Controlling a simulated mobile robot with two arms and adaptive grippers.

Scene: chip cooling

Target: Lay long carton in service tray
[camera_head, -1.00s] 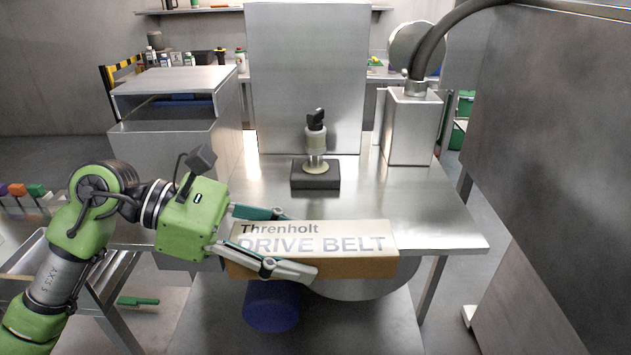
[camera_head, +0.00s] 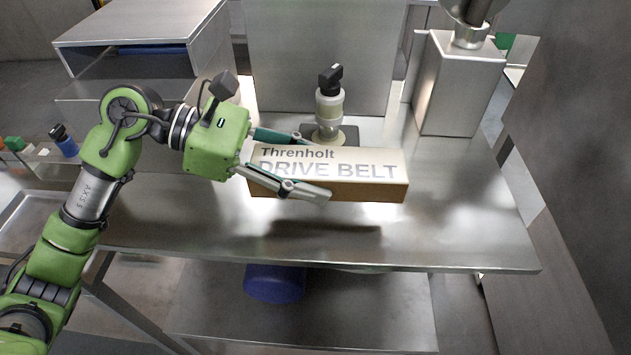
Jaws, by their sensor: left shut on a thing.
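The long carton (camera_head: 375,172) is a brown box with a pale top, printed "Threnholt DRIVE BELT". My left gripper (camera_head: 318,170) is shut on the carton's left part, with one finger along the near side and the other behind. The carton is held level above the steel table, with a dark shadow below it. A shallow metal tray (camera_head: 22,222) shows partly at the left edge, beyond my left arm; I cannot tell whether it is the service tray. My right gripper is not in view.
A valve-like fitting (camera_head: 329,107) on a dark block stands just behind the carton. A steel box with a pipe (camera_head: 462,85) stands at the back right. The steel table (camera_head: 440,235) is clear right and in front. A blue cylinder (camera_head: 274,284) sits below.

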